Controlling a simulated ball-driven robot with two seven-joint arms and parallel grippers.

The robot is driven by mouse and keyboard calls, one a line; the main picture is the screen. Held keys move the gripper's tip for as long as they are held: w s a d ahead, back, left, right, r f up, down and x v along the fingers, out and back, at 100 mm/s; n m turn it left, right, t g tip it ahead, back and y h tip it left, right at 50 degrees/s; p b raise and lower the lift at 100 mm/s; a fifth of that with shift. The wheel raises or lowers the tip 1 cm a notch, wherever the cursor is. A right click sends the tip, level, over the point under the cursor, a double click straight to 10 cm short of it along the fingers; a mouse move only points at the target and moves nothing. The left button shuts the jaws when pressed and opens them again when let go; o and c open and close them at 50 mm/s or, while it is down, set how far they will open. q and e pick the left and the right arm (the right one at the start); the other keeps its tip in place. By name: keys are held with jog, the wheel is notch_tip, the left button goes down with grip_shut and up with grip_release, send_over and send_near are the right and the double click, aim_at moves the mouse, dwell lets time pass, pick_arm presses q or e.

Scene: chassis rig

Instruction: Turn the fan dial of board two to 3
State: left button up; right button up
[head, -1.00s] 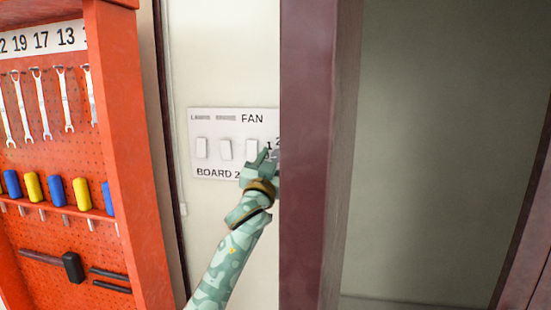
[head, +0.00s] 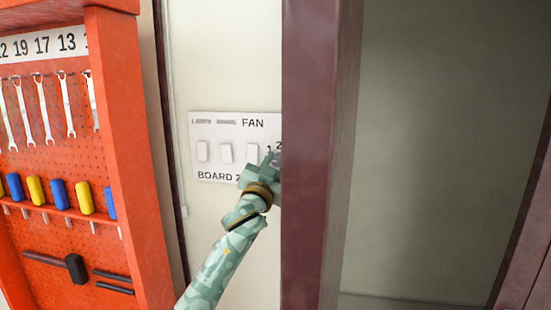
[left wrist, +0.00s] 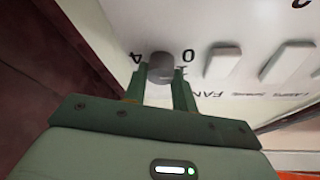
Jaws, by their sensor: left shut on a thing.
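Board two is a white wall panel (head: 215,160) marked "FAN" and "BOARD 2", with a row of white switches (head: 227,154). Its fan dial is a small grey round knob (left wrist: 161,67) in the left wrist view, with the numbers 0, 1 and 4 visible around it. My left gripper (head: 268,160) is at the panel's right end, and its two green fingers (left wrist: 160,85) are shut on the dial, one on each side. In the head view my gripper and a dark red post hide most of the dial. Its pointer setting cannot be told. My right gripper is not in view.
The dark red upright post (head: 315,150) stands close to the right of my left gripper and covers the panel's right end. An orange pegboard rack (head: 125,130) with wrenches and coloured handles stands at the left. Pale wall lies between the rack and post.

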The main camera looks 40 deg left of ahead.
pick_arm(q)
jog(key=m+h+p, duration=0.2)
jog(key=m+p, duration=0.2)
jog(key=m+g+h+p, duration=0.1)
jog(key=m+p, duration=0.4)
jog(key=m+h+p, duration=0.2)
jog(key=m+p, duration=0.2)
jog(key=p, duration=0.1)
jog(key=shift+a+r+g+h, duration=0.1)
jog(key=shift+r+g+h, duration=0.2)
jog(key=shift+r+g, duration=0.1)
jog(key=shift+f+m+p, duration=0.1)
jog(key=shift+m+p, duration=0.35)
jog(key=shift+m, duration=0.25)
jog(key=m+g+p, duration=0.1)
jog(key=m, duration=0.1)
jog(key=shift+f+m+h, duration=0.1)
jog(key=shift+m+h, duration=0.2)
jog(key=m+g, duration=0.2)
jog(key=m, duration=0.1)
jog(key=shift+m, duration=0.4)
jog(key=m+g+y, duration=0.1)
jog(key=m, duration=0.2)
jog(key=shift+g, duration=0.4)
jog(key=m+y, duration=0.1)
jog(key=m+g+y, duration=0.1)
jog(key=m, duration=0.1)
jog(key=shift+f+m+g, duration=0.1)
jog(key=shift+m+g, duration=0.2)
jog(key=shift+d, duration=0.2)
